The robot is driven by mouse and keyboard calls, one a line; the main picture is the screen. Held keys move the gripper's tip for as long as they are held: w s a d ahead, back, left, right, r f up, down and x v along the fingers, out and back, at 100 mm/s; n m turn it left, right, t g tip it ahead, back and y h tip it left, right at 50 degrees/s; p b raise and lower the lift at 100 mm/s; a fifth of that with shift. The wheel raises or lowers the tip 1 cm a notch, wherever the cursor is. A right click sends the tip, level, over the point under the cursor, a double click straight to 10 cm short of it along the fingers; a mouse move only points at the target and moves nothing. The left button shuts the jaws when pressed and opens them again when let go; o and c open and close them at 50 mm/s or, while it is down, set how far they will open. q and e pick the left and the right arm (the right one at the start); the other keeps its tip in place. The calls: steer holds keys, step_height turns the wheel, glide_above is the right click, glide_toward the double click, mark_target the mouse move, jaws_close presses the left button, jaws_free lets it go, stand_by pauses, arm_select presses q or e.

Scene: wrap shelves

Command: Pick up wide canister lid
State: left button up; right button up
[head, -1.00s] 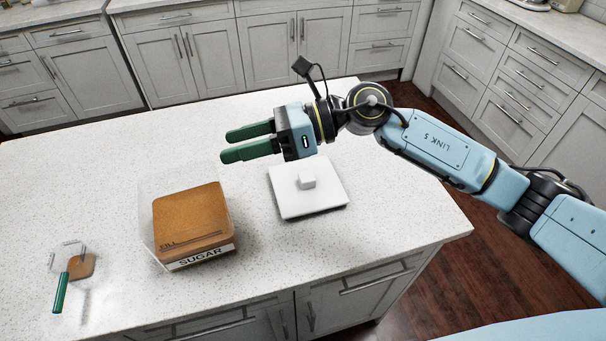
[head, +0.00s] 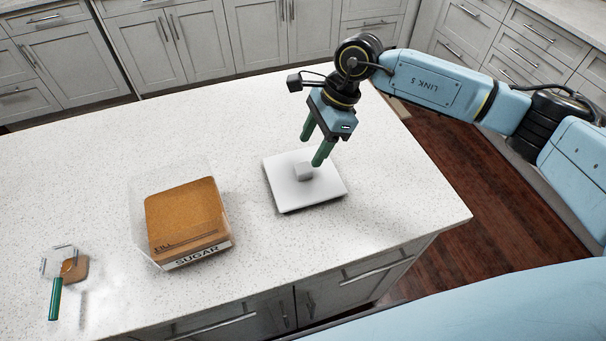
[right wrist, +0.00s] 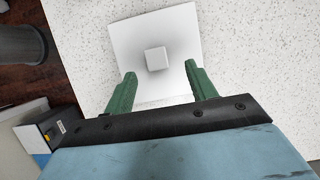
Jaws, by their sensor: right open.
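The wide canister lid (head: 292,194) is a white square plate with a small block-shaped knob (head: 304,171) in its middle. It lies flat on the counter, and it also shows in the right wrist view (right wrist: 185,35). My right gripper (head: 312,152) is open and empty, pointing down just above the lid. In the right wrist view its green fingers (right wrist: 160,88) are spread on either side of the line to the knob, with the knob ahead of the tips. No contact shows. My left gripper is not in view.
A clear canister (head: 183,222) of brown sugar, labelled SUGAR, stands open left of the lid. A scoop with a green handle (head: 55,299) lies at the far left with brown contents. The counter (head: 370,190) right of the lid is clear up to its edge.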

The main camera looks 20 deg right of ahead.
mark_target(304, 167)
steer(key=x, duration=0.3)
steer(key=p+x, duration=0.1)
steer(key=x, duration=0.1)
steer(key=shift+s+f, duration=0.3)
steer(key=shift+f, duration=0.05)
steer(key=c, duration=1.2)
